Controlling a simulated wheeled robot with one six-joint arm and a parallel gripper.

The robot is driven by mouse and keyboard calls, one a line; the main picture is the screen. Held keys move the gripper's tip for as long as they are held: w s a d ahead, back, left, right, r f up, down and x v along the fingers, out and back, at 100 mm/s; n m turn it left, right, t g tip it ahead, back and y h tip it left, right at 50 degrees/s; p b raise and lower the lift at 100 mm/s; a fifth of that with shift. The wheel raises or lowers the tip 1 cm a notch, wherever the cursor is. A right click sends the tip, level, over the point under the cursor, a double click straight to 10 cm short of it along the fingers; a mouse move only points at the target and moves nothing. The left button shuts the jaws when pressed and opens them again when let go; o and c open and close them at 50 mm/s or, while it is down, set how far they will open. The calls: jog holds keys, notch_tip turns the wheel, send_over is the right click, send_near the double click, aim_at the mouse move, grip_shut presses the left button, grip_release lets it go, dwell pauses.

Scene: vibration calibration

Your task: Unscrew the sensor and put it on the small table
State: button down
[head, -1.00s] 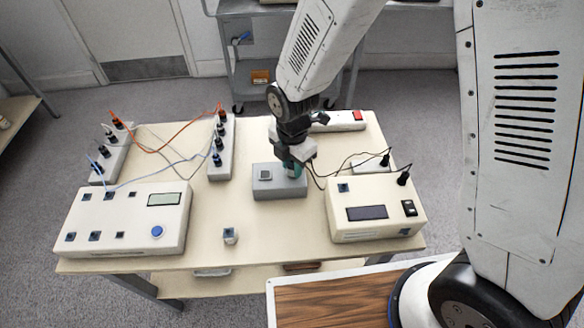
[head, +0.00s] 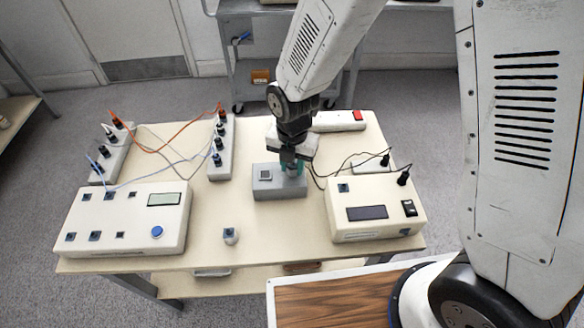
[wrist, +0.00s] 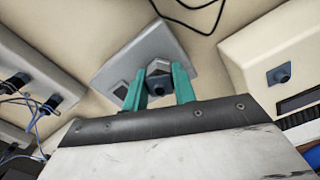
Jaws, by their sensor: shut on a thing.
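My gripper (head: 292,170) is over the right part of a grey box (head: 265,191) on the cream table (head: 270,236). In the wrist view the two green fingers of my gripper (wrist: 159,88) are shut on a small grey sensor with a dark connector (wrist: 158,86), which sits at the box's (wrist: 150,52) surface. The fingers hide most of the sensor, so I cannot tell how far it is unscrewed.
A cream instrument (head: 375,214) stands right of the grey box. A wider one (head: 125,222) is at the left. Connector blocks with orange and blue cables (head: 220,150) and a power strip (head: 338,121) are behind. A grey cart (head: 245,70) stands beyond the table.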

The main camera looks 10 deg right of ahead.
jog(key=n, duration=0.3)
jog(key=shift+s, duration=0.1)
jog(key=c, duration=1.1)
grip_release()
jog(key=m, duration=0.4)
jog(key=shift+m, duration=2.1)
